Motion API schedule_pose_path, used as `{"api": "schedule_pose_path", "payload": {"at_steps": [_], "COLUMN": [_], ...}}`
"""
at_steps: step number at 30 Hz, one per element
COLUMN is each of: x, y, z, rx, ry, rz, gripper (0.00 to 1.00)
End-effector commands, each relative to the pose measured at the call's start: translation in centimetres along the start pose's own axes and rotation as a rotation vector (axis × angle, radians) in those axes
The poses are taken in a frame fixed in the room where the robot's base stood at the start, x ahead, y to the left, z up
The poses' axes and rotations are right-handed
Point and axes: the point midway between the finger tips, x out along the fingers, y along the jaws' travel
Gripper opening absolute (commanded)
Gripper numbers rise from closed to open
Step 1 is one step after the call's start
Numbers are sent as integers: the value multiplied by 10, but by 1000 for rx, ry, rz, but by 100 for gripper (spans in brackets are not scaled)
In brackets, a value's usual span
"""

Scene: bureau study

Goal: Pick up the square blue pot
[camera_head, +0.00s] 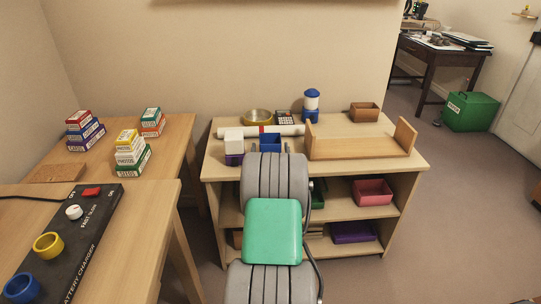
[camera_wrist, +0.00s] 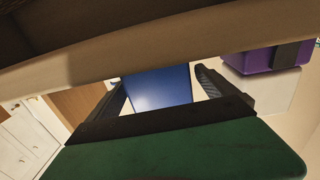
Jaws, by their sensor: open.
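The square blue pot (camera_head: 270,142) stands on top of the low wooden shelf unit, near its front edge. Its lower part is hidden behind my arm in the head view. In the wrist view a blue face of the pot (camera_wrist: 158,84) shows between my two dark fingers. My gripper (camera_head: 269,149) is open, with one finger to each side of the pot. In the wrist view the fingers of my gripper (camera_wrist: 162,92) show gaps beside the pot. I cannot tell how far the fingertips reach along its sides.
A white block (camera_head: 234,141) on a purple box (camera_head: 234,159) stands close left of the pot. A white roll (camera_head: 285,130) lies behind. A wooden tray (camera_head: 352,147) stands to the right. A blue-and-white jar (camera_head: 311,103) and a yellow-rimmed dish (camera_head: 257,116) stand farther back.

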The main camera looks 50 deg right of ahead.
Motion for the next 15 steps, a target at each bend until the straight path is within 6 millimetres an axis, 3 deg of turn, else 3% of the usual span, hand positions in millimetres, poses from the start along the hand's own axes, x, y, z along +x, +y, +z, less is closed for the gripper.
{"api": "schedule_pose_path", "payload": {"at_steps": [6, 15], "x": [35, 46], "y": [0, 0], "z": [2, 0], "rx": [0, 0], "ry": [1, 0], "rz": [0, 1], "gripper": [96, 96]}}
